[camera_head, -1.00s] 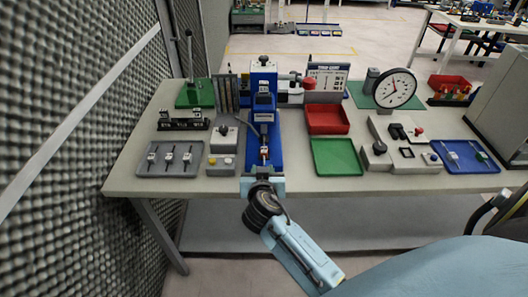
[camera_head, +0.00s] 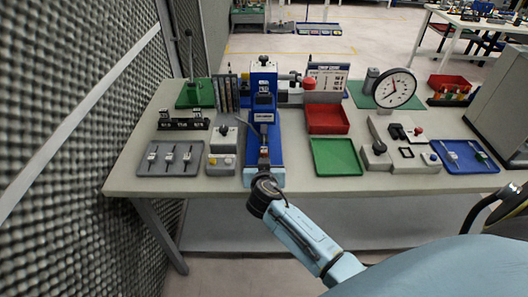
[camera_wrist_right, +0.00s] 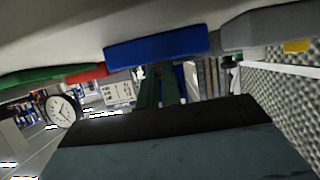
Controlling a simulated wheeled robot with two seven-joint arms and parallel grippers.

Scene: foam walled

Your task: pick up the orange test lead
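I cannot make out an orange test lead for certain. Three thin pieces with small white and reddish parts lie in the grey tray (camera_head: 160,170) at the left of the bench. A small reddish spot shows low on the blue press (camera_head: 277,150), just beyond my right gripper (camera_head: 264,164). That gripper is at the front of the press, over the bench's near edge, and its wrist partly hides the press foot. In the wrist view, two dark green fingers (camera_wrist_right: 160,88) stand close together below the blue press base (camera_wrist_right: 157,46); their gap is unclear. My left gripper is out of view.
A grey box with yellow buttons (camera_head: 221,164) stands between tray and press. Right of the press are a green tray (camera_head: 336,157), a red bin (camera_head: 327,120), a grey fixture (camera_head: 400,158), a dial gauge (camera_head: 396,88) and a blue tray (camera_head: 466,159).

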